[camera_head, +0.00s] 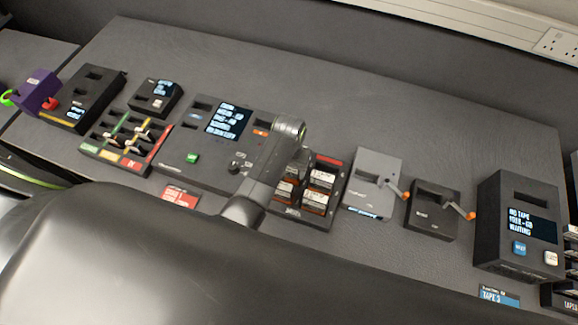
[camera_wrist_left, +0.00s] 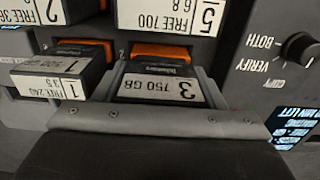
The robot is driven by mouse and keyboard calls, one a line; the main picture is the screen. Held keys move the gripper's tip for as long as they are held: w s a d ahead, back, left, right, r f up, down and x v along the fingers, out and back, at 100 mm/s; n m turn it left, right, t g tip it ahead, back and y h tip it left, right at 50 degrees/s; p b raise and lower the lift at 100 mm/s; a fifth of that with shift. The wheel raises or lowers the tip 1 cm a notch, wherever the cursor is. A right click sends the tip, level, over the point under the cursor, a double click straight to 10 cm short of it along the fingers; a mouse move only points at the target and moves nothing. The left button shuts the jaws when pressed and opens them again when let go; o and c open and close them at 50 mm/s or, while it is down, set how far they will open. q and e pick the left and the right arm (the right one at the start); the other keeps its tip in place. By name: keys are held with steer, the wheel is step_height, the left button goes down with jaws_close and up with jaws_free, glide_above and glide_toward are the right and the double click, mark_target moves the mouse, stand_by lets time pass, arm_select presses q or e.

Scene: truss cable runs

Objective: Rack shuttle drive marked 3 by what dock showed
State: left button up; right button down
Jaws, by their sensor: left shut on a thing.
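The drive marked 3 (camera_wrist_left: 160,88), labelled 750 GB, lies between the fingers of my left gripper (camera_wrist_left: 155,100) in the left wrist view. The gripper is shut on it. I cannot tell whether the drive is seated or lifted. In the head view my left gripper (camera_head: 298,160) is over the dark drive tray (camera_head: 334,200), partly hidden by its own arm. Other drives there include one marked 1 (camera_wrist_left: 62,82) and one marked 5 (camera_wrist_left: 170,14). A wide console (camera_head: 178,160), possibly the dock, has a lit screen (camera_head: 228,120). My right gripper is not in view.
A rack with green, yellow and red lanes (camera_head: 112,157) stands left of the console. Further left are black units and a purple block (camera_head: 38,90). Two crank-handled boxes (camera_head: 370,180) and a tape unit (camera_head: 515,190) stand right. The bench behind is clear.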

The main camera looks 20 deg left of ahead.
arm_select(q)
steer(key=shift+f, duration=1)
stand_by(0.4)
steer(key=o, duration=1.6)
steer(key=shift+r, duration=3.75)
steer(key=shift+s+f, duration=0.1)
